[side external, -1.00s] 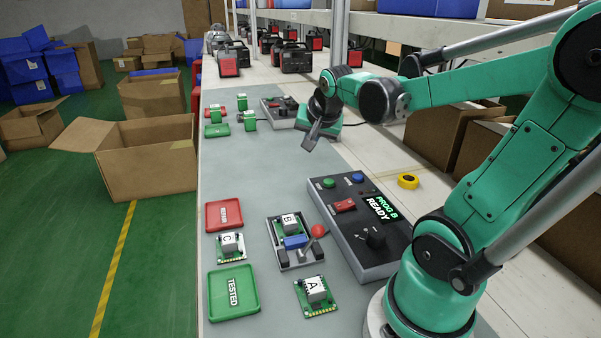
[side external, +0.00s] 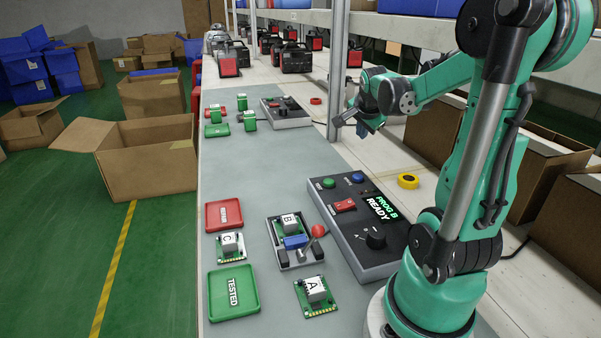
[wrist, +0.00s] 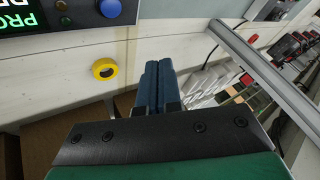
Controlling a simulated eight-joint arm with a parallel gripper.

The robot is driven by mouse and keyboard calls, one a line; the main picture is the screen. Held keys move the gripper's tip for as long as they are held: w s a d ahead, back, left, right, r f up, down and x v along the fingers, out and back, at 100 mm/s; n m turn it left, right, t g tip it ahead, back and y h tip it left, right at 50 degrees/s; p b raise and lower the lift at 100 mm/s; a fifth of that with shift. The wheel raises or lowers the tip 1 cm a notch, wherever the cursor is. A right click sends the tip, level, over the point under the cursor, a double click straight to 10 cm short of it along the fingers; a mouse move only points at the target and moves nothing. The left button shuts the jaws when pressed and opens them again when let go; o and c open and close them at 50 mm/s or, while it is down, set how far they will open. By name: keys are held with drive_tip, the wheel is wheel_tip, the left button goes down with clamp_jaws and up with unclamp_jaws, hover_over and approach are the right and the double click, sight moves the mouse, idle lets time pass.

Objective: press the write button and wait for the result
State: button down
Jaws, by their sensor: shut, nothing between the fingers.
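The programmer box (side external: 368,250) stands on the bench, and its screen (side external: 382,207) reads "PROG B READY". It has a green button (side external: 328,183), a blue button (side external: 357,178), a red switch (side external: 344,205) and a black knob (side external: 376,236). The labels by the two buttons are too small to read. The blue button also shows at the top of the wrist view (wrist: 110,8). Board B (side external: 289,222) sits in the fixture (side external: 283,262) beside the box. My gripper (side external: 341,121) is shut and empty, in the air beyond the box's far end, apart from the buttons.
Board C (side external: 230,246) and board A (side external: 316,292) lie near the fixture, with a red tray (side external: 207,228) and a green "TESTED" tray (side external: 212,310). A yellow tape roll (side external: 408,181) lies right of the box. A metal post (side external: 339,70) stands close behind my gripper.

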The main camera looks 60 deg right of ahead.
sight(357, 177)
drive_tip(key=shift+f, duration=4.1)
drive_tip(key=shift+f, duration=0.4)
drive_tip(key=shift+f, duration=0.4)
drive_tip(key=shift+r, duration=0.85)
drive_tip(key=shift+r, duration=2.5)
